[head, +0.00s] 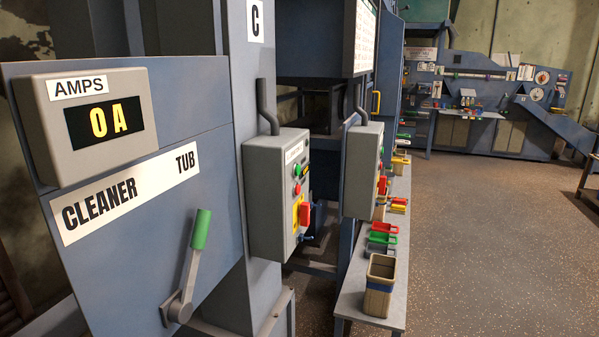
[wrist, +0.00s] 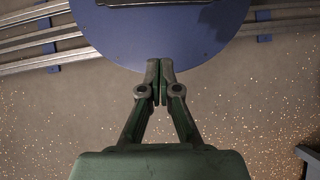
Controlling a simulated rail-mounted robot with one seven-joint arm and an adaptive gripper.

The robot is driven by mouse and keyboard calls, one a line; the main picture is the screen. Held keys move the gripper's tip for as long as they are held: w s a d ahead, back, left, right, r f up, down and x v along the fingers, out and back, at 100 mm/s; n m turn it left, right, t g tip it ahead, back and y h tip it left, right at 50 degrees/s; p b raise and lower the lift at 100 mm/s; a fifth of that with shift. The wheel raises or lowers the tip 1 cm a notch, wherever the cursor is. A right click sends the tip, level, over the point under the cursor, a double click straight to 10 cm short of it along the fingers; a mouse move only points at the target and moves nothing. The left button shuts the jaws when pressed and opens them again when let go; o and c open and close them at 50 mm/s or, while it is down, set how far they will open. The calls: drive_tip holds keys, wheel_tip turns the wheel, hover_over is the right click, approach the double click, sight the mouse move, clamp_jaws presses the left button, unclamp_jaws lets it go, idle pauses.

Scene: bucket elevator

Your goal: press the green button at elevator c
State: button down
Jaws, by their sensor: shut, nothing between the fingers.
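The sign "C" (head: 255,20) is on the blue-grey column left of centre in the head view. Below it a grey control box (head: 270,200) is mounted at the column. On its right-hand face are a small green button (head: 297,170), a red button (head: 297,188) below it, and a red switch (head: 304,213) on a yellow plate. My gripper (wrist: 160,72) shows only in the wrist view. Its fingertips meet, with nothing between them, and it points down over the floor, away from the box. The box is not visible in the wrist view.
A panel with an amps display (head: 97,122) reading 0 A and a green-handled lever (head: 196,250) stands at left. A second grey control box (head: 358,170) is farther back. A bench (head: 352,295) holds a bin (head: 380,285) and coloured trays. The floor (head: 480,240) at right is open.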

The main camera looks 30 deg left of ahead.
idle(0.6)
drive_tip(key=w+a+r+n+t+y+p, duration=0.1)
drive_tip(key=w+a+r+t+p, duration=0.2)
drive_tip(key=w+a+r, duration=0.65)
drive_tip(key=w+a+r+t+y+p, duration=0.1)
drive_tip(key=w+a+r+t+p, duration=0.25)
drive_tip(key=w+r, duration=0.95)
drive_tip(key=w+a+r+n+t+y+p, duration=0.15)
drive_tip(key=w+a+r, duration=0.55)
drive_tip(key=w, duration=0.8)
drive_tip(key=w+a+r+m+t+y+p, duration=0.1)
drive_tip(key=w+a+r, duration=0.4)
drive_tip(key=r, duration=1.1)
drive_tip(key=w+a+r+m+t+y+p, duration=0.1)
drive_tip(key=w+a+r+t+y, duration=0.3)
drive_tip(key=a+r, duration=0.6)
drive_tip(key=w+a+r+m+t+y+p, duration=0.2)
drive_tip(key=w+a+r, duration=0.4)
drive_tip(key=r, duration=1.8)
drive_tip(key=shift+a+t+y+p, duration=0.3)
drive_tip(key=shift+a+t+y, duration=0.35)
drive_tip(key=shift+y, duration=0.2)
drive_tip(key=shift+w+a, duration=0.1)
drive_tip(key=shift+a, duration=0.05)
